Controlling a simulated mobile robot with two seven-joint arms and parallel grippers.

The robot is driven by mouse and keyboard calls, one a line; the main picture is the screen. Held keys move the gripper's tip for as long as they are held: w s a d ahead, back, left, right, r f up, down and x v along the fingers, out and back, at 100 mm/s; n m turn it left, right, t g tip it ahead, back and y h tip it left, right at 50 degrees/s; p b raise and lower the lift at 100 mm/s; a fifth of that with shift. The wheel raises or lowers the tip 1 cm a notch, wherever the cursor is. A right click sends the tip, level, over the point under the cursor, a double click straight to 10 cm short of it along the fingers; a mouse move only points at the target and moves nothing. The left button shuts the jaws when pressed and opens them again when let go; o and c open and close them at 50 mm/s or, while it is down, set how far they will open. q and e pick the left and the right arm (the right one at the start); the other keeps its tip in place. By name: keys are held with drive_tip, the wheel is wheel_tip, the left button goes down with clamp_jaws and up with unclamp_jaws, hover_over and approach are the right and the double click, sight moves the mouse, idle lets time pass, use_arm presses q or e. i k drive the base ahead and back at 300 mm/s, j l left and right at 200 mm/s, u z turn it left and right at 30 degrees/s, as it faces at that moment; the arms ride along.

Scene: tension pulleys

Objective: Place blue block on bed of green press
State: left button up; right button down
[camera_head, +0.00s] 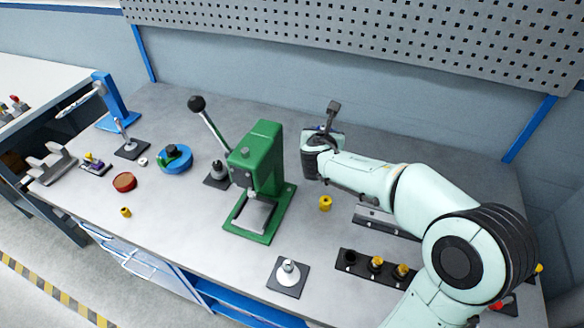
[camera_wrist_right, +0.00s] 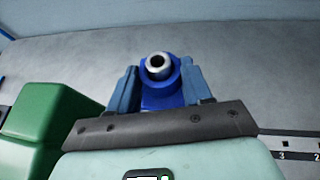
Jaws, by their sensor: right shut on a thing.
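The green press (camera_head: 265,180) stands near the middle of the bench, with a long lever ending in a black ball. Its bed (camera_head: 255,216) is a grey surface low at the front, and it looks bare. My right gripper (camera_head: 325,138) is behind and to the right of the press, raised above the bench. In the right wrist view the gripper (camera_wrist_right: 161,88) is shut on the blue block (camera_wrist_right: 160,97), which carries a round pale metal ring with a dark hole. In the head view the block is mostly hidden by my wrist. My left gripper is not in view.
A yellow bushing (camera_head: 325,203) lies right of the press. A black holder (camera_head: 376,267) with yellow-topped parts and a dark plate with a silver post (camera_head: 288,275) are in front. A blue round part (camera_head: 175,159) lies left. A pegboard (camera_head: 370,35) hangs behind.

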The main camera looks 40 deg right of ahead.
sight(256, 213)
drive_tip(key=k+l, duration=0.7)
drive_tip(key=k, duration=0.2)
